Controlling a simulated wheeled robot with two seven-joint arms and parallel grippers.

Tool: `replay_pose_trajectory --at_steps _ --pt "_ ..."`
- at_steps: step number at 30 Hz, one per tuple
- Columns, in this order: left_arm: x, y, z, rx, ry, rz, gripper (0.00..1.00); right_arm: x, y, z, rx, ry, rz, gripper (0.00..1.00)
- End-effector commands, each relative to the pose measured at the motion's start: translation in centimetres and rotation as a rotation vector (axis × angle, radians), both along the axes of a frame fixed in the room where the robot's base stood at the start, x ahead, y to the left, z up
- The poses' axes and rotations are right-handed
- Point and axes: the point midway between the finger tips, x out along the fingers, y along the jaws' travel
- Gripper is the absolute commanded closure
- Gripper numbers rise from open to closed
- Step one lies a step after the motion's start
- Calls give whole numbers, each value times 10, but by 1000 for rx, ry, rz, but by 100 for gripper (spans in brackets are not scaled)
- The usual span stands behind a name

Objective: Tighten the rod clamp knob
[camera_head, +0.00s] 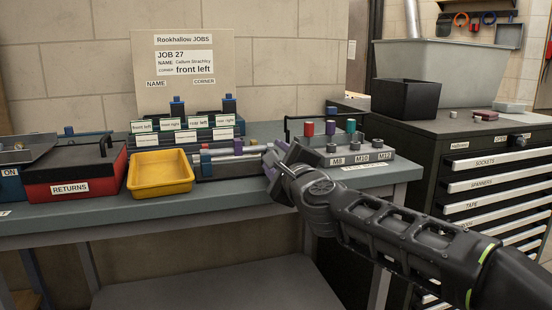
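A dark fixture (228,170) with light rods lying along it sits on the bench in the middle of the view. A small purple part (238,147) stands on it, and a small blue and red part (205,157) is at its left end. I cannot tell which of these is the rod clamp knob. My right gripper (271,156) reaches in from the right and is at the right end of the fixture. Its fingers are small and partly covered by its own wrist, so their opening and any contact are unclear. My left gripper is out of view.
A yellow tray (160,188) and a red RETURNS box (72,184) stand left of the fixture. Labelled corner racks (172,139) and a job board (184,50) are behind. A rack (345,158) marked M8 holds coloured parts at right. A drawer cabinet (430,140) stands further right.

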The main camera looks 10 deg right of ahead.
Motion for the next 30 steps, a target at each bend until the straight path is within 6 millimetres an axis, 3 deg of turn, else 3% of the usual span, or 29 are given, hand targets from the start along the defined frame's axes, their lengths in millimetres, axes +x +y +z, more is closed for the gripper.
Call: replay_pose_trajectory --at_steps 15,30 --pt "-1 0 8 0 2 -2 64 -71 -5 1 0 0 0 57" --pt "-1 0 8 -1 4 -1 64 -75 -5 0 0 1 0 57"
